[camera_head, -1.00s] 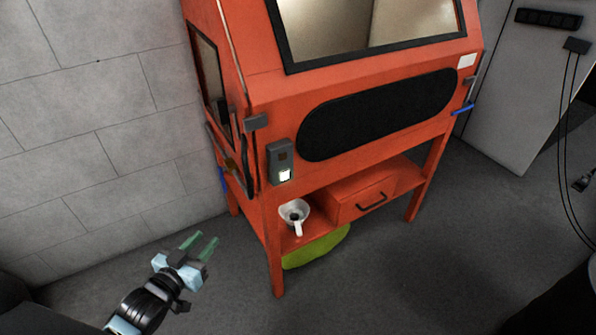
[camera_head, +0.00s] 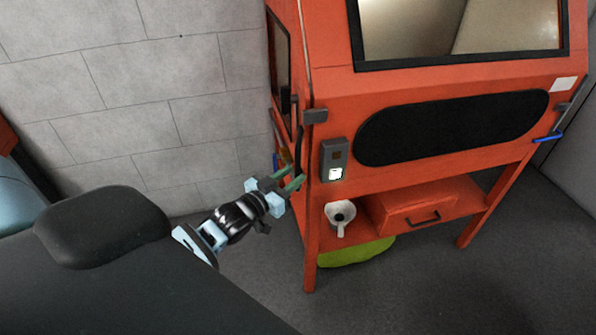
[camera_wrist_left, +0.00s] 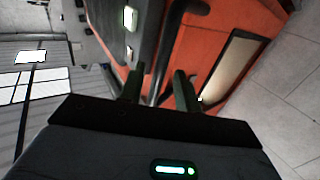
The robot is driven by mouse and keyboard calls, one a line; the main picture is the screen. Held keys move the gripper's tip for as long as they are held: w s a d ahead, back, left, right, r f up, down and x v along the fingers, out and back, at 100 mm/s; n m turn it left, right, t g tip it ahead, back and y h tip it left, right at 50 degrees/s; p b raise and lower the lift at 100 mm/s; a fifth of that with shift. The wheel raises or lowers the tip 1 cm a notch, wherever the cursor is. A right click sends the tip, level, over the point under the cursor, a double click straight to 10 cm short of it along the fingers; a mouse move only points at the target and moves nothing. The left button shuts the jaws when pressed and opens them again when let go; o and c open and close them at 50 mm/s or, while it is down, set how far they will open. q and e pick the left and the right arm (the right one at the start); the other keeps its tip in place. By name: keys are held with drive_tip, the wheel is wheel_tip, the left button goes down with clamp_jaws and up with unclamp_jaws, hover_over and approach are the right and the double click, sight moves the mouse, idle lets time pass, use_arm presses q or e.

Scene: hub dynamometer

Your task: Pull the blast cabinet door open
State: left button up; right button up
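The blast cabinet (camera_head: 335,95) is orange with a large front window. Its side door (camera_head: 283,108), with a narrow dark-framed window, is on the left side and looks shut; the door also shows in the left wrist view (camera_wrist_left: 215,50). A dark upright bar handle (camera_head: 299,147) is near the door's front edge. My left gripper (camera_head: 292,182) is at the lower part of this handle. In the left wrist view the green fingers (camera_wrist_left: 160,90) are apart, with the dark handle (camera_wrist_left: 160,60) showing between them; contact cannot be told. My right gripper is not in view.
A grey switch box (camera_head: 334,160) is on the cabinet's front corner, close right of my left gripper. A white cup-like container (camera_head: 340,216) and an orange drawer (camera_head: 425,208) are on the lower shelf. A block wall (camera_head: 130,100) stands to the left.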

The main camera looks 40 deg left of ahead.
use_arm(q)
drive_tip(key=shift+w+d, duration=0.2)
drive_tip(key=shift+w, duration=1.25)
clamp_jaws()
